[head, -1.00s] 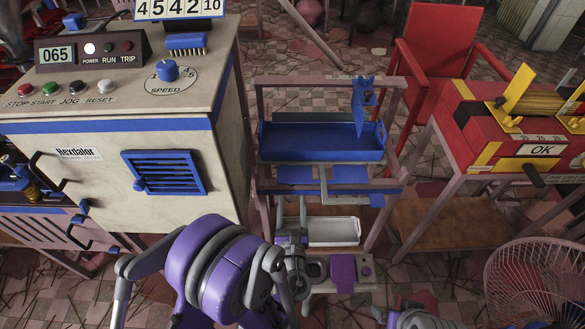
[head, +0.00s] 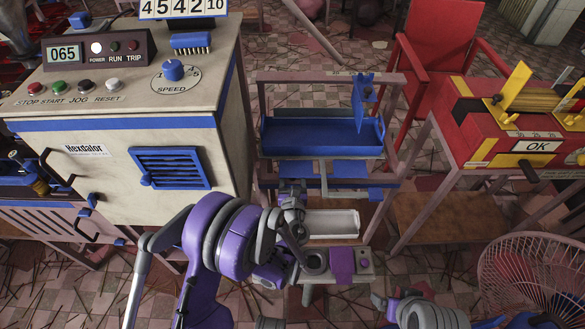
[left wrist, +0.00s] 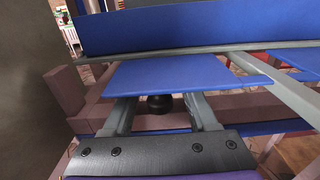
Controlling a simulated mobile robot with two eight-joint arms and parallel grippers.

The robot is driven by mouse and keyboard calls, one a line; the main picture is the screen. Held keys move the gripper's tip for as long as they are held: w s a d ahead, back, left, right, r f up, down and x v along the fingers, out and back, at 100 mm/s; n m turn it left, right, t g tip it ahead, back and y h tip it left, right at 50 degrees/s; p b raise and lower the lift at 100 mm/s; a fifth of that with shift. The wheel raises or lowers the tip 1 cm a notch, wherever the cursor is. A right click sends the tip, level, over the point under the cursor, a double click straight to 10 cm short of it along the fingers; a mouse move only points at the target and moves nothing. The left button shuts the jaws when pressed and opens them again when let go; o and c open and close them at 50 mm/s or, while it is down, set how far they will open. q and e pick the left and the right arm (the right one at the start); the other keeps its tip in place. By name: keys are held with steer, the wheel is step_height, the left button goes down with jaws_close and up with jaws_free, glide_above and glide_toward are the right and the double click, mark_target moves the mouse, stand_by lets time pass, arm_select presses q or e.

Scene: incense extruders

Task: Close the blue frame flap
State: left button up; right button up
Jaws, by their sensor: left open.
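Blue flat panels, one of which may be the frame flap (head: 350,169), sit under the blue tray on the pinkish frame (head: 330,77). In the left wrist view a blue panel (left wrist: 185,74) lies level just beyond my left gripper (left wrist: 160,98). My left gripper also shows in the head view (head: 291,187), in front of the frame below the tray. Its fingers are apart with nothing between them; I cannot tell whether they touch the panel. A blue upright plate (head: 364,95) stands at the tray's right end.
The blue tray (head: 310,135) is above my left gripper. A white tray (head: 333,223) sits lower in the frame. A beige machine (head: 110,175) stands at left. A red and yellow machine (head: 505,130), a red chair (head: 440,50) and a fan (head: 530,270) are at right.

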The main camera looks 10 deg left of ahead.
arm_select(q)
jaws_close()
stand_by(0.3)
